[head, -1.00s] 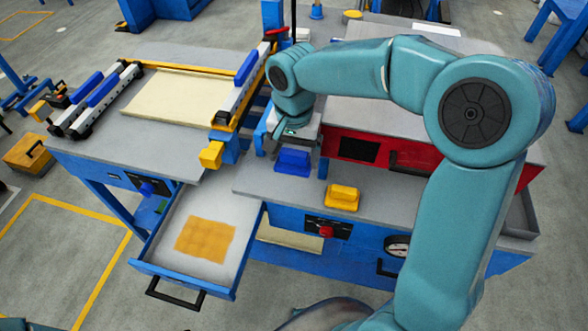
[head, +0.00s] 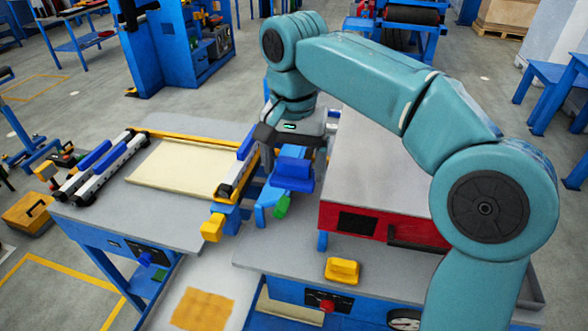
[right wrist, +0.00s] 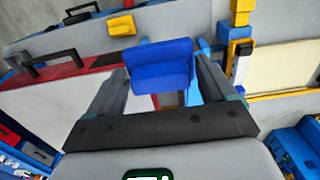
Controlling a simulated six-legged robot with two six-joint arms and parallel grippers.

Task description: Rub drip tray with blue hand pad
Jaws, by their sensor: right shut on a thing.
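My right gripper (head: 292,160) is shut on the blue hand pad (head: 294,174) and holds it up above the bench, near the yellow-ended rail. In the right wrist view the blue hand pad (right wrist: 160,66) sits between the two fingers. The drip tray (head: 182,276) is a pulled-out drawer at the lower left of the head view, with a pale grey floor and its front cut off by the frame. An orange-yellow patch (head: 203,309) lies on the tray floor. The pad is apart from the tray. My left gripper is out of view.
A yellow pad (head: 342,271) lies on the bench front, right of the tray. A red-fronted box with a black handle (head: 418,236) stands behind it. A rail with a yellow end block (head: 212,228) stands behind the tray. A cream panel (head: 180,168) lies at the left.

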